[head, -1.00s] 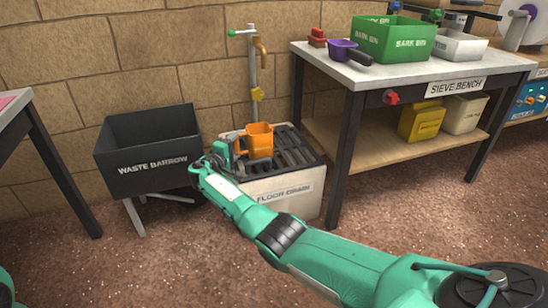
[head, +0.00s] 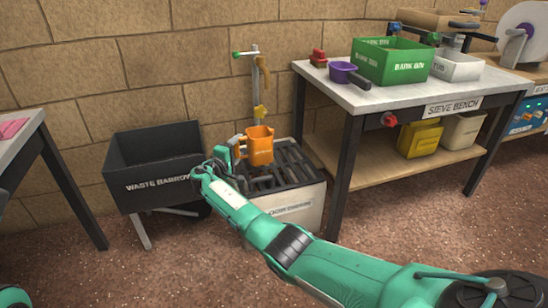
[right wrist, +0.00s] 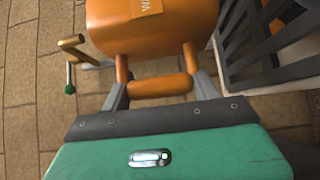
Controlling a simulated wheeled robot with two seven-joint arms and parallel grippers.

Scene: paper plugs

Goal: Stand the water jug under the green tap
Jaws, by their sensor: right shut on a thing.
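The orange water jug (head: 260,146) is upright at the wall-side end of the floor drain's grate. My right gripper (head: 232,160) is shut on its handle, which shows between the fingers in the right wrist view (right wrist: 160,86). I cannot tell whether the jug's base touches the grate. The green tap (head: 238,54) has a green-tipped lever and a brass spout high on a standpipe, above the jug in the head view. It also shows at the left of the right wrist view (right wrist: 70,88). My left gripper is out of view.
A yellow fitting (head: 260,112) sits low on the standpipe, just above the jug in the picture. The floor drain (head: 308,205) has a dark grate. The waste barrow (head: 135,183) stands left, the sieve bench (head: 435,92) right. My right arm crosses the floor in front.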

